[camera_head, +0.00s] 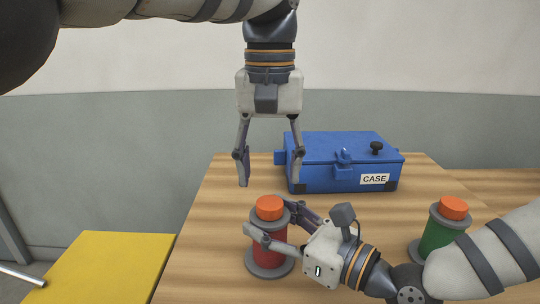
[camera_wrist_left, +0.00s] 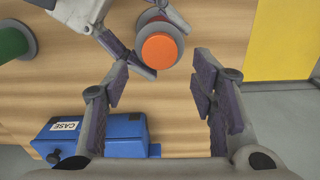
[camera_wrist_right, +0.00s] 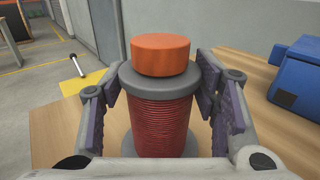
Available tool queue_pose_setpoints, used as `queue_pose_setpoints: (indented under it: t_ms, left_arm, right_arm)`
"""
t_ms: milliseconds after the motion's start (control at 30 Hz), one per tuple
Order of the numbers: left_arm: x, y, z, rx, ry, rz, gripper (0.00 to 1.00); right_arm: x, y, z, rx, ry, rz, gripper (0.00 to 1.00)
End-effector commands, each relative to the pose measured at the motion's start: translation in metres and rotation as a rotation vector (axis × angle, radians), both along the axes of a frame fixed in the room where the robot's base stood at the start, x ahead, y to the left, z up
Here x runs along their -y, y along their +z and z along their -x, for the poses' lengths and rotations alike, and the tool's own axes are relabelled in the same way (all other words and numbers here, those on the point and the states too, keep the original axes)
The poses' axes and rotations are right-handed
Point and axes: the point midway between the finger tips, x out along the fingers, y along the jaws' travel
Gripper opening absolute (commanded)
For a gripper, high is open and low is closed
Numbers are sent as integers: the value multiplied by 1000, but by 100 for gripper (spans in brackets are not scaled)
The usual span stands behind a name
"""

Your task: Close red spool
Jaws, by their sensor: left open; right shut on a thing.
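The red spool (camera_head: 271,250) stands upright on the wooden table, with grey flanges and an orange cap (camera_head: 269,208) on top. My right gripper (camera_head: 268,228) is shut around its red body from the right. In the right wrist view the spool (camera_wrist_right: 160,118) sits between the two fingers, under its upper flange. My left gripper (camera_head: 243,184) is open and empty, pointing down above and slightly behind the spool. In the left wrist view the orange cap (camera_wrist_left: 159,50) shows ahead of the open fingers (camera_wrist_left: 162,85), apart from them.
A blue case (camera_head: 335,165) stands at the back of the table. A green spool (camera_head: 437,235) with an orange cap (camera_head: 453,208) stands at the right, partly behind my right arm. A yellow surface (camera_head: 108,265) lies left of the table.

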Motion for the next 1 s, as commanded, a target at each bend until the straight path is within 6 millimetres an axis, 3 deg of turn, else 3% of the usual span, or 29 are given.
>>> queue_pose_setpoints:
  t_ms: [300,500,700,1000]
  left_arm:
    - [0,14,0,2,1209,0,52]
    - [0,21,1,3,1783,2,52]
    - [0,23,2,3,2001,3,52]
    - [0,22,2,3,2009,2,52]
  right_arm:
    - [0,0,0,0,0,0,0]
    - [0,0,0,0,0,0,0]
    - [0,0,0,0,0,0,0]
    - [0,0,0,0,0,0,0]
